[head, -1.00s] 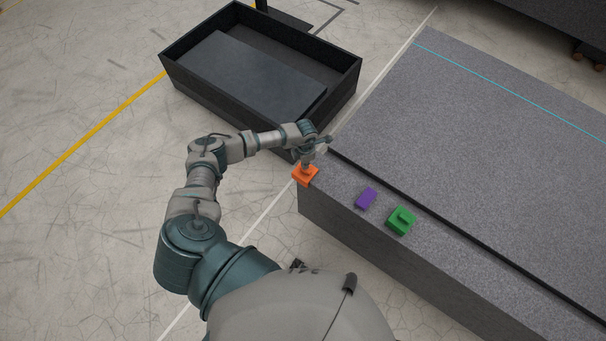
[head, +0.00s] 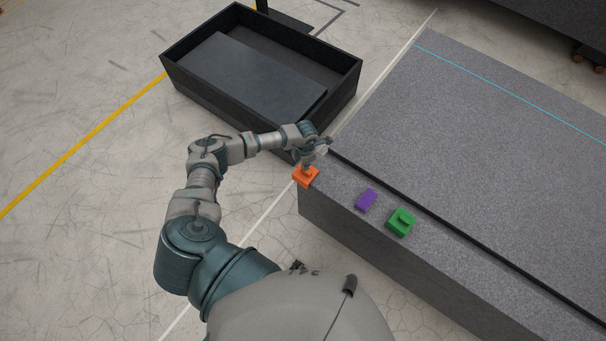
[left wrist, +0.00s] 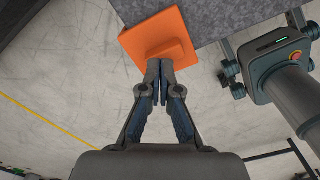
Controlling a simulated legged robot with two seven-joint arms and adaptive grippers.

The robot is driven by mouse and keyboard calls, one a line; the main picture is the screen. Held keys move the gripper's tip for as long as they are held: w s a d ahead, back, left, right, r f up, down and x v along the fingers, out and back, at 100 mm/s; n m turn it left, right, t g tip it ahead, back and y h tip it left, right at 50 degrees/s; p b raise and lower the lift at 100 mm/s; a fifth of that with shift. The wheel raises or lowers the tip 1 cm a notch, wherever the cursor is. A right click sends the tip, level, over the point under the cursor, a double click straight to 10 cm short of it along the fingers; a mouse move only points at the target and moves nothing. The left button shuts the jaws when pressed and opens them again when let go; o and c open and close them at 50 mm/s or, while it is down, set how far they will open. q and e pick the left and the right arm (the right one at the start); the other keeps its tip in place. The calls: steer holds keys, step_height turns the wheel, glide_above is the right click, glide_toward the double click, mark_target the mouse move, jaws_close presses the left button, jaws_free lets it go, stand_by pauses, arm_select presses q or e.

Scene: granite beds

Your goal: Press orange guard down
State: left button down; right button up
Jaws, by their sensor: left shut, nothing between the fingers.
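The orange guard (head: 305,178) sits on the near left corner of the granite bed (head: 460,150), partly over its edge. It also shows in the left wrist view (left wrist: 150,36) as an orange plate with a raised block. My left gripper (head: 307,167) is shut and empty, its fingertips at the guard's raised block. In the left wrist view the closed fingertips (left wrist: 159,64) meet the block's edge; whether they press on it I cannot tell. My right gripper is not in view.
A purple piece (head: 366,199) and a green guard (head: 401,222) sit along the same bed edge, right of the orange one. A black open tray (head: 345,85) with a dark slab (head: 255,75) stands on the floor behind my left arm. A dark slot runs along the bed.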

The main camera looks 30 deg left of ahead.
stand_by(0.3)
arm_select(q)
steer(key=shift+f, duration=0.1)
steer(key=shift+f+b, duration=0.55)
steer(key=shift+f, duration=0.05)
stand_by(0.5)
steer(key=shift+s+f, duration=0.1)
steer(key=shift+f, duration=0.1)
stand_by(1.8)
steer(key=shift+r, duration=0.1)
stand_by(1.1)
step_height(320, 180, up, 7)
steer(key=p, duration=0.5)
steer(key=shift+r+p, duration=0.15)
steer(key=shift+p, duration=0.15)
